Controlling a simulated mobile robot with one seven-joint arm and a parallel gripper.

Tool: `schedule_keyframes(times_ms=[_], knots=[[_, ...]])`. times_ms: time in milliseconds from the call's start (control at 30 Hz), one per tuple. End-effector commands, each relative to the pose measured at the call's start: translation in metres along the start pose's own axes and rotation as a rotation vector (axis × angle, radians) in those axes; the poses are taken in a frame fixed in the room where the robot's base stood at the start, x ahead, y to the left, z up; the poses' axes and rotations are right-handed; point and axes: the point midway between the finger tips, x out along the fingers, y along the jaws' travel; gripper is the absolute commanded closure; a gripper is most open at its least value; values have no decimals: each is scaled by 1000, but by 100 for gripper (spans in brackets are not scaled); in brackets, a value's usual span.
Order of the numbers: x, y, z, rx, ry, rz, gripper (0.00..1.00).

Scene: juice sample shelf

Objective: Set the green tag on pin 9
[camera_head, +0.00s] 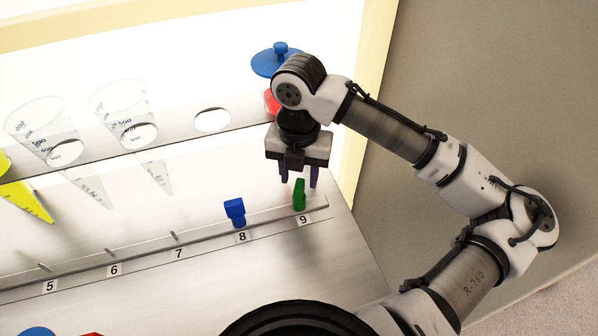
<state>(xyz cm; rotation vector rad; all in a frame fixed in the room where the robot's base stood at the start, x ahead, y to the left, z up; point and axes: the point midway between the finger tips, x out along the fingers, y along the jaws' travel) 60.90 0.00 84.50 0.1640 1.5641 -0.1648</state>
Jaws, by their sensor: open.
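The green tag (299,195) stands upright on the rail at the place marked 9 (303,219); pin 9 itself is hidden, so I take the tag to be on or at it. My gripper (299,180) is open and points down. Its two dark fingers are just above the tag, one on either side in the picture. I cannot tell whether they touch the tag.
A blue tag (235,211) is at place 8, left of the green one. Pins 5 to 7 on the rail (140,246) look bare. Clear cones (122,110) hang in the shelf behind. A blue knobbed lid (268,64) and a red piece (271,101) are near my wrist.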

Motion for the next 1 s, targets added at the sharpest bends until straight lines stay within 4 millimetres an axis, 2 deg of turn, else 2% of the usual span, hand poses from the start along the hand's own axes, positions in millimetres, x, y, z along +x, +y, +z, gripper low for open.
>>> schedule_keyframes(times_ms=[167, 267, 600, 700, 833, 1000], knots=[[-7, 0, 0, 0, -1, 0, 59], [-21, 1, 1, -1, -2, 1, 59], [-99, 0, 1, 1, -4, -3, 59], [-116, 0, 0, 0, -3, -2, 59], [-131, 0, 0, 1, -1, -2, 59], [-138, 0, 0, 0, -1, 0, 59]])
